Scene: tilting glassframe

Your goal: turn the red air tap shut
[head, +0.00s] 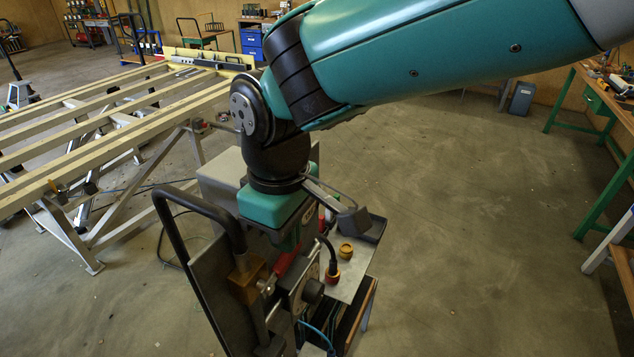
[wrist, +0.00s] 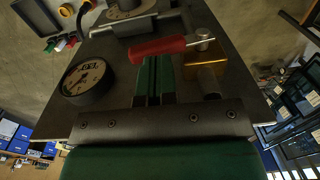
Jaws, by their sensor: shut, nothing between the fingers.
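The red air tap shows in the wrist view as a red lever (wrist: 158,48) lying roughly level across the picture. Its right end meets a metal pivot by a brass valve body (wrist: 205,78). In the head view the red lever (head: 284,265) shows partly below my gripper, beside the brass body (head: 248,277). My gripper (wrist: 154,63) has its green fingers together and empty, with the tips at the lever's near edge in the wrist view. I cannot tell whether they touch it. In the head view my gripper (head: 291,243) points down over the panel.
A round dial gauge (wrist: 88,80) sits left of the fingers on the dark panel. A black bent handle bar (head: 205,205) rises left of the panel. A small tray (head: 352,270) holds a yellow round part. A wooden frame table (head: 100,125) stands left; the right floor is open.

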